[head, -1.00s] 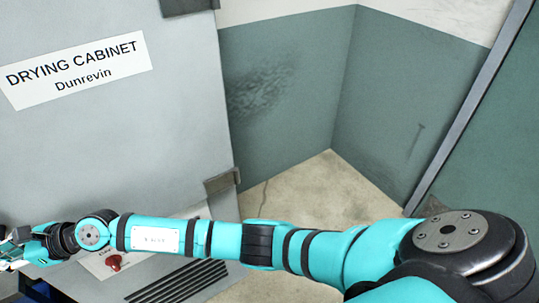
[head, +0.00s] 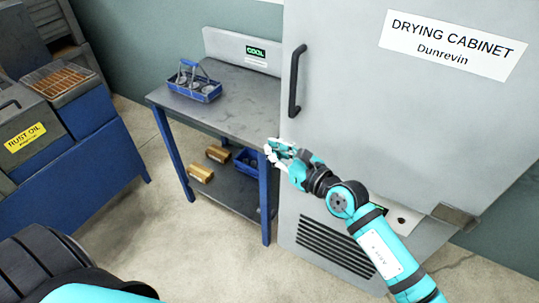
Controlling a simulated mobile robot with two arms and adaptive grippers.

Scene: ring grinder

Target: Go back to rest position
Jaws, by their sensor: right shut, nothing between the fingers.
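My right arm comes in from the lower right. Its gripper (head: 274,150) is shut and empty, in front of the left edge of the drying cabinet (head: 345,130), close to the right end of the table in the picture. I cannot tell whether it touches anything. Part of my left arm shows at the lower left, but its gripper is out of view.
A grey table with blue legs (head: 235,110) carries a blue basket (head: 198,86); its lower shelf holds brass-coloured cylinders (head: 201,173) and a blue bin (head: 247,162). A rust oil unit (head: 30,137) stands left. The cabinet has a black handle (head: 296,80). Floor between is clear.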

